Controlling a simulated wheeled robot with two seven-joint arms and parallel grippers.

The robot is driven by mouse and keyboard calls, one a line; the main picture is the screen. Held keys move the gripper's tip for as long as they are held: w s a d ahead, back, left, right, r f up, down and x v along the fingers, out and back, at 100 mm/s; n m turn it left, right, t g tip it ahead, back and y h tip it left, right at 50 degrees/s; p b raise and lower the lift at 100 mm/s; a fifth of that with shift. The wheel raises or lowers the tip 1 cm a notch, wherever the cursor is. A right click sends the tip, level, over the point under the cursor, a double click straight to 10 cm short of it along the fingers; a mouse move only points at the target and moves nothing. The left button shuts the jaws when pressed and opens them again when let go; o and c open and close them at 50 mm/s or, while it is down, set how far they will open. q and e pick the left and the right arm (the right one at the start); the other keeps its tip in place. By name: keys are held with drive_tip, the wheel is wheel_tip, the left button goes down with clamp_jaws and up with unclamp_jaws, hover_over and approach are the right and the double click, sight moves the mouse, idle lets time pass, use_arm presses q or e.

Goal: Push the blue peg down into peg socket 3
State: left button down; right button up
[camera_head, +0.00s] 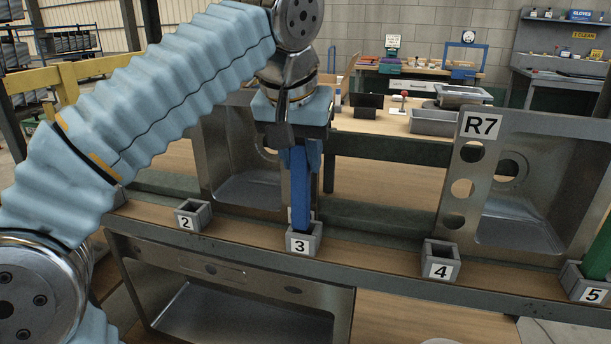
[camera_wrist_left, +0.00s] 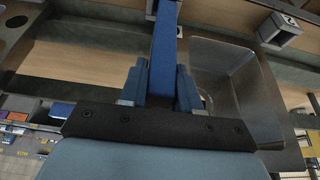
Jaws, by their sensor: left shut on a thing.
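The blue peg (camera_head: 300,187) stands upright in the head view, its lower end at the mouth of grey peg socket 3 (camera_head: 304,242). How deep it sits in the socket I cannot tell. My left gripper (camera_head: 306,150) is shut on the upper part of the peg, above the socket. In the left wrist view the blue peg (camera_wrist_left: 165,45) runs up and away between the fingers of my left gripper (camera_wrist_left: 161,85). My right gripper is not in view.
Socket 2 (camera_head: 194,215) and socket 4 (camera_head: 440,260) look empty on the same wooden ledge. Socket 5 (camera_head: 584,283) holds a green peg (camera_head: 599,252). A steel sink panel marked R7 (camera_head: 536,120) leans behind sockets 4 and 5. Another sink (camera_head: 222,150) stands behind my left arm.

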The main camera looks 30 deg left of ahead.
sight(306, 176)
use_arm(q)
drive_tip(key=x, duration=0.4)
drive_tip(key=shift+s+d+f+b, duration=0.2)
drive_tip(key=shift+s+d+b, duration=0.1)
drive_tip(key=c, duration=0.8)
unclamp_jaws()
